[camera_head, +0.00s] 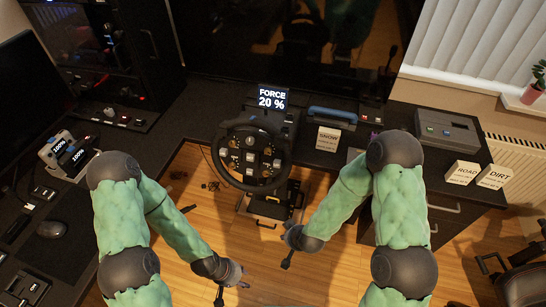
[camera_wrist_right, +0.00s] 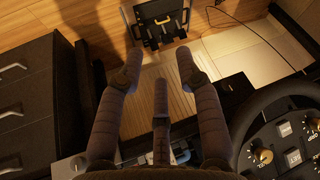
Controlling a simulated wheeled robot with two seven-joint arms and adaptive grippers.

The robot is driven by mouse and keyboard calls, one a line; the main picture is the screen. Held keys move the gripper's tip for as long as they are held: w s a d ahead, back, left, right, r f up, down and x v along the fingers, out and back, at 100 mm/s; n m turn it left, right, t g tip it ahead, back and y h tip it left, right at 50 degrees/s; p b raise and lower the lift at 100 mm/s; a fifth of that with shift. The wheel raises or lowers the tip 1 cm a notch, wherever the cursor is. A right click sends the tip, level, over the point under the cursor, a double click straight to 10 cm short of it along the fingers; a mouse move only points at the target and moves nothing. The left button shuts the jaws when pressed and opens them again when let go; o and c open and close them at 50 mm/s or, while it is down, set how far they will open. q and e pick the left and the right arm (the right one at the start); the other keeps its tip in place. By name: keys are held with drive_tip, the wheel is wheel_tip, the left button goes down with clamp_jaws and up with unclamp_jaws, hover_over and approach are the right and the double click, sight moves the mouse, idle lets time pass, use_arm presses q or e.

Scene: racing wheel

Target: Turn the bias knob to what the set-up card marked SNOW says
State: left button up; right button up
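The racing wheel (camera_head: 250,155) stands at the desk's front edge in the head view, with several buttons and knobs on its face. Part of the wheel (camera_wrist_right: 258,118) shows at the lower right of the right wrist view, with gold-coloured knobs. I cannot tell which is the bias knob. The SNOW card (camera_head: 328,138) stands right of the wheel; its smaller print is unreadable. My left gripper (camera_head: 232,284) is open and empty, low in front of the desk. My right gripper (camera_head: 287,245) is open and empty, below and right of the wheel; its spread fingers (camera_wrist_right: 160,65) touch nothing.
A display (camera_head: 272,99) above the wheel reads FORCE 20 %. ROAD (camera_head: 462,172) and DIRT (camera_head: 494,176) cards stand at the right. Pedals (camera_head: 270,208) lie below the wheel. A grey box (camera_head: 447,130) sits on the right desk, and a device with 100% displays (camera_head: 68,153) at the left.

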drive_tip(key=w+a+r+n+t+h, duration=0.1)
drive_tip(key=w+a+r+n+t, duration=0.15)
drive_tip(key=w+r, duration=0.3)
drive_tip(key=n+t+h+b, duration=0.3)
drive_tip(key=n+t+h, duration=0.1)
drive_tip(key=t, duration=0.3)
approach(268, 152)
drive_tip(key=shift+m, duration=0.25)
drive_tip(key=b+x, duration=0.3)
drive_tip(key=x, duration=0.4)
drive_tip(key=shift+w+f, duration=0.2)
drive_tip(key=shift+w+d+b, duration=0.1)
drive_tip(key=shift+w+b, duration=0.3)
drive_tip(key=shift+w, duration=0.2)
clamp_jaws()
